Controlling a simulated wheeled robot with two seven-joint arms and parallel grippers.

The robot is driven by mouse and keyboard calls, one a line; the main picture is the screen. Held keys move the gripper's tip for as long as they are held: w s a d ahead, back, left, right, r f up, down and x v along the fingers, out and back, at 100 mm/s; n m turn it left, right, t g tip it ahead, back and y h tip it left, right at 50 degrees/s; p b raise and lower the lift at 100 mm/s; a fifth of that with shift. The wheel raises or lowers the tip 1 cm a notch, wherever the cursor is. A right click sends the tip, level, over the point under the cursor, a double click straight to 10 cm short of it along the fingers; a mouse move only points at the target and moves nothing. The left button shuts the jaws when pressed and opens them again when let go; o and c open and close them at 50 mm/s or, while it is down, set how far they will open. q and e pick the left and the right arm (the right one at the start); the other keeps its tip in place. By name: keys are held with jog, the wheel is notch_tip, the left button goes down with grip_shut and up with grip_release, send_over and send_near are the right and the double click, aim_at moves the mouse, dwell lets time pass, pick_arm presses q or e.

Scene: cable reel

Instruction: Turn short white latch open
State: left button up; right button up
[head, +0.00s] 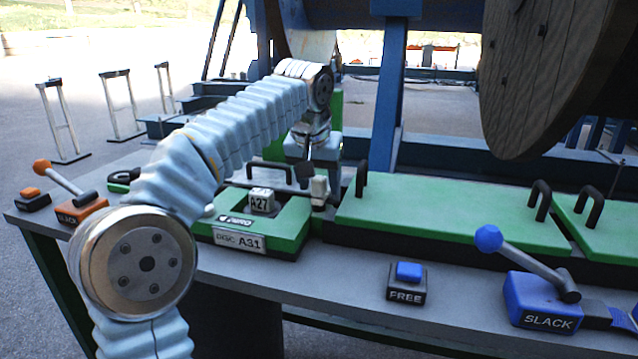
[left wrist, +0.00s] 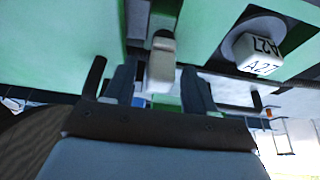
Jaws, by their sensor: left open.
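The short white latch (head: 319,190) stands upright at the right edge of the green A31 box, beside the long green cover. In the left wrist view the latch (left wrist: 161,60) lies between the two dark fingers, with a visible gap on each side. My left gripper (head: 308,174) points down at the latch from above and behind. It is open, and its fingers (left wrist: 158,75) sit on both sides of the latch without visibly closing on it. My arm hides part of the box's left side. My right gripper is not in view.
A white A27 cube (head: 261,201) sits in the green A31 box (head: 285,226), near a black handle. Green covers (head: 440,208) with black handles lie to the right. A blue FREE button (head: 408,273), a blue SLACK lever (head: 489,239) and an orange SLACK lever (head: 42,167) stand on the table.

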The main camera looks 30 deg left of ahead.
pick_arm(q)
jog(key=shift+c, duration=0.3)
jog(key=c, duration=0.9)
